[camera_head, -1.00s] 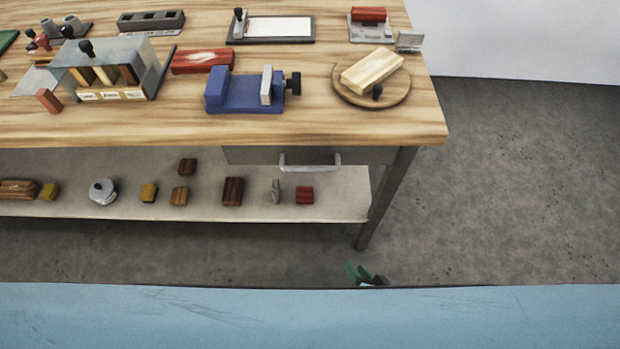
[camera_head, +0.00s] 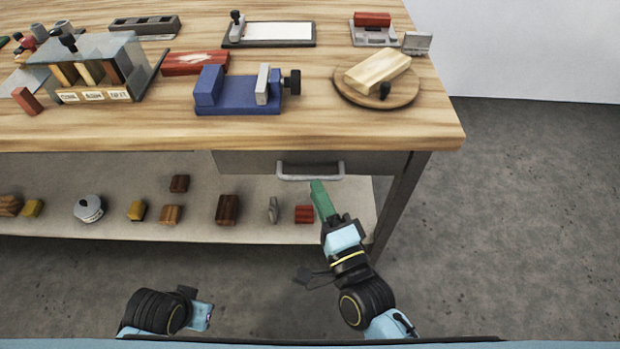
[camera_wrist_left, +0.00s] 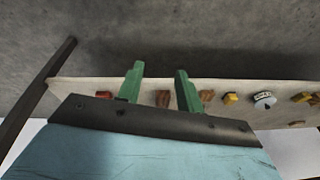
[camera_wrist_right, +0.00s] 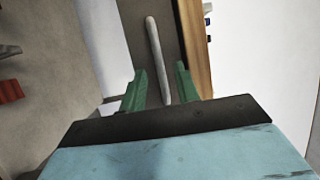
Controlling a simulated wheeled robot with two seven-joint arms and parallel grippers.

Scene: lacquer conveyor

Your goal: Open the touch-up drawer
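The touch-up drawer (camera_head: 250,163) is a grey front under the right end of the wooden bench top, and it looks shut. Its pale bar handle (camera_head: 310,176) runs level across the front. My right gripper (camera_head: 320,196) has green fingers and is just below and in front of the handle. In the right wrist view the handle (camera_wrist_right: 158,60) stands upright in the picture, its lower end between the two parted fingers (camera_wrist_right: 160,88). Whether they touch it I cannot tell. My left gripper (camera_wrist_left: 158,85) is open and empty, with the shelf beyond it.
The bench top (camera_head: 120,130) holds a blue vise (camera_head: 238,95), a round board (camera_head: 405,98) with a wooden block, and a labelled rack (camera_head: 95,75). The lower shelf (camera_head: 330,228) carries several small blocks. A bench leg (camera_head: 400,200) stands right of the drawer. The floor to the right is clear.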

